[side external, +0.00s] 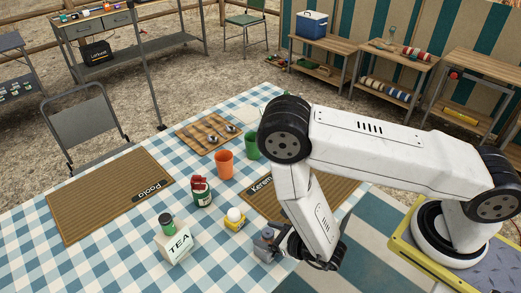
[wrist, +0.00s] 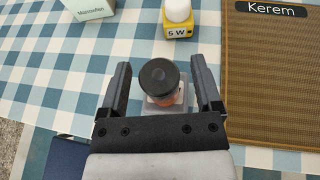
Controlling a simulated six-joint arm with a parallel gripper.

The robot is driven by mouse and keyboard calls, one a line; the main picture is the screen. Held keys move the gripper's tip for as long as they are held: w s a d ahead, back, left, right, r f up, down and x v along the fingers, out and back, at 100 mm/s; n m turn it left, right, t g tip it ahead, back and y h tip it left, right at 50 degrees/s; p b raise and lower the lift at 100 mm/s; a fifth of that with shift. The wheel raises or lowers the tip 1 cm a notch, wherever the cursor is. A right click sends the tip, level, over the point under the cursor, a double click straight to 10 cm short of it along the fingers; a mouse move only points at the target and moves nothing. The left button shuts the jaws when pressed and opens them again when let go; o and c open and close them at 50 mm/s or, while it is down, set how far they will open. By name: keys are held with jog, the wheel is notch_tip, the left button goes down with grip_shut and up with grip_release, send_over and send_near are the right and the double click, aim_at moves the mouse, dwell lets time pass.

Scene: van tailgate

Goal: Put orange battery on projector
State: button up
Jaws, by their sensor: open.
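In the wrist view, a cylinder with a round dark top and an orange side, which looks like the orange battery (wrist: 166,99), stands upright between my fingers. Below it is a small pale grey block (wrist: 150,109), which looks like the projector; the battery appears to rest on it. My gripper (wrist: 160,70) is open, one finger on each side of the battery, with a visible gap on both sides. In the side view, my gripper is low over the table's near edge, and my arm and fingers mostly hide the battery and block.
A yellow block with a white bulb (side external: 235,222) stands just beyond. A tea box (side external: 175,245) with a green-topped jar is farther left. The Kerem mat (wrist: 270,90) lies to the right. A red-and-green can (side external: 201,192) and orange cup (side external: 224,164) stand behind.

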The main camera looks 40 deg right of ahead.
aim_at(273, 235)
jog(key=shift+r, duration=0.15)
jog(key=v, duration=0.7)
jog(key=shift+s, duration=0.25)
jog(key=shift+d+r, duration=0.1)
